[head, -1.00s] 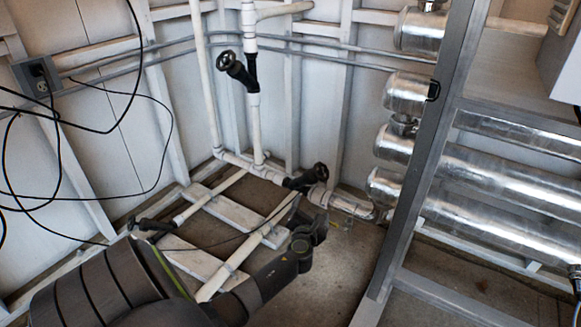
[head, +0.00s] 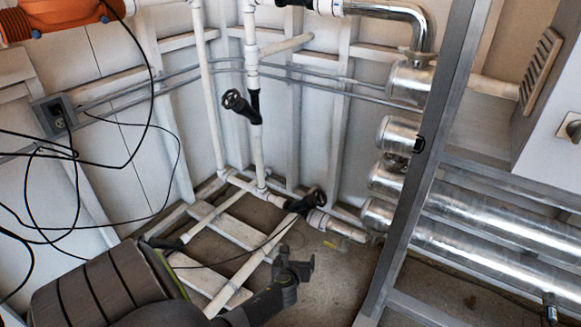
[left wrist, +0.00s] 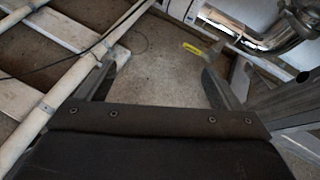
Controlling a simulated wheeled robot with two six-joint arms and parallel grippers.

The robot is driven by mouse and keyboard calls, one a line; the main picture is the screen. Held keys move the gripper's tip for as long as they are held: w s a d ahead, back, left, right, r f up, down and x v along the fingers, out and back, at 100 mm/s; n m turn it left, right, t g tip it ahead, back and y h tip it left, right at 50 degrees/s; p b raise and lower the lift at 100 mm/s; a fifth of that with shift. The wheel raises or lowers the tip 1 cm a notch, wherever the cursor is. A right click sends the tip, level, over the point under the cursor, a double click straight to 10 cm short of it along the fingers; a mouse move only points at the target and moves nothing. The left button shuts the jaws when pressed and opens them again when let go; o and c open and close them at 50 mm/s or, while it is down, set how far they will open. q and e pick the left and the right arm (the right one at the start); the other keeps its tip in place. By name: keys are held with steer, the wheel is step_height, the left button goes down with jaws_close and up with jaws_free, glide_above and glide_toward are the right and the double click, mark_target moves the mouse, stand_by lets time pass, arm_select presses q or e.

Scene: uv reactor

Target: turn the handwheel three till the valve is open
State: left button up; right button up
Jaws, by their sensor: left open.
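Three black handwheels show in the head view, with no readable numbers, so I cannot tell which is three. One handwheel (head: 235,101) sits on the upright white pipe. Another handwheel (head: 315,197) is low, at the white pipe joint by the floor. A third black valve (head: 160,243) is low at the left, partly hidden behind my arm. My left gripper (head: 297,258) is open and empty, below the low middle handwheel in the picture and apart from it. In the left wrist view its fingers (left wrist: 158,88) are spread over bare floor. My right gripper is not in view.
A grey metal upright (head: 425,170) stands right of my gripper, before shiny cylinders (head: 480,255). White floor pipes (head: 240,283) run beside the gripper. Loose black cables (head: 70,160) hang at left. A yellow tag (left wrist: 192,48) lies ahead. An orange object (head: 60,20) is at top left.

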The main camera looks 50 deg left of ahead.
arm_select(q)
steer(key=shift+s+d+f+n+g+h+p, duration=0.15)
steer(key=shift+s+d+n+g+p, duration=0.1)
steer(key=shift+s+n+p, duration=0.45)
steer(key=shift+s+d+n+g+h+p, duration=0.2)
steer(key=shift+s+n+p, duration=0.3)
steer(key=shift+s+p, duration=0.35)
